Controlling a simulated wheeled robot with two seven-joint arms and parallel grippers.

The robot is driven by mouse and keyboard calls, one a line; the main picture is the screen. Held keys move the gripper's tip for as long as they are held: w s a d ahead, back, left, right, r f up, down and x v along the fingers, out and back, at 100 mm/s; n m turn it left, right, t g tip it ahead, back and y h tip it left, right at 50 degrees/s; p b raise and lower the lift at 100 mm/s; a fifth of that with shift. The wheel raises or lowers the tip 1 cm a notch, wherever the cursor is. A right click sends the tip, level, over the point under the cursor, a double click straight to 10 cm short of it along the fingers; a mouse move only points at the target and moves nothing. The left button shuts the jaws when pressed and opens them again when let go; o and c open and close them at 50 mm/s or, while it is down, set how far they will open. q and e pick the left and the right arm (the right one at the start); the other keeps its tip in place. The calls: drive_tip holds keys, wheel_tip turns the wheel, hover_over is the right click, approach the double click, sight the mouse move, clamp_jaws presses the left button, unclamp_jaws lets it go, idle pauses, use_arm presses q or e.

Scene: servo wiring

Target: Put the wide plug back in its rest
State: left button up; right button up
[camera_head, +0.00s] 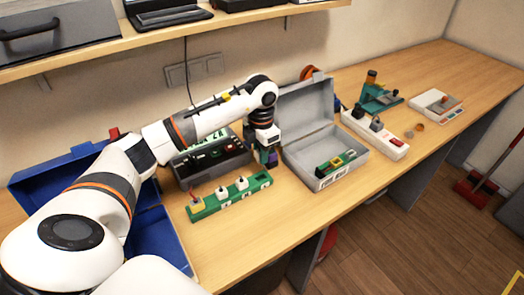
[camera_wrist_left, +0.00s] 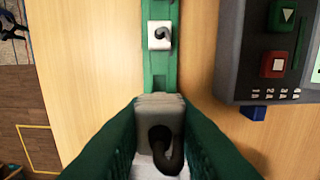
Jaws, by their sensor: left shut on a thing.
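My left gripper (camera_head: 268,160) is above the right end of the green rest strip (camera_head: 258,184), near the front of the dark control box. In the left wrist view its green fingers (camera_wrist_left: 160,130) are shut on a grey plug (camera_wrist_left: 158,106) with a thick black cable. The strip (camera_wrist_left: 160,72) runs straight away beyond the plug. A white plug (camera_wrist_left: 160,36) stands in the strip farther along.
The dark control box (camera_head: 212,158) stands close behind the strip; its buttons show in the left wrist view (camera_wrist_left: 278,64). An open grey case (camera_head: 325,153) is to the right, and an open blue case (camera_head: 160,228) to the left. A white power strip (camera_head: 375,135) lies farther right.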

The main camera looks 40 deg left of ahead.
use_arm(q)
drive_tip(key=shift+f, duration=0.25)
wheel_tip(320, 180, down, 5)
drive_tip(key=b, duration=0.4)
drive_tip(key=shift+f, duration=0.2)
idle(0.3)
drive_tip(key=shift+b, duration=0.35)
idle(1.1)
drive_tip(key=shift+f+b, duration=0.75)
drive_tip(key=shift+f, duration=0.2)
drive_tip(key=o, duration=1)
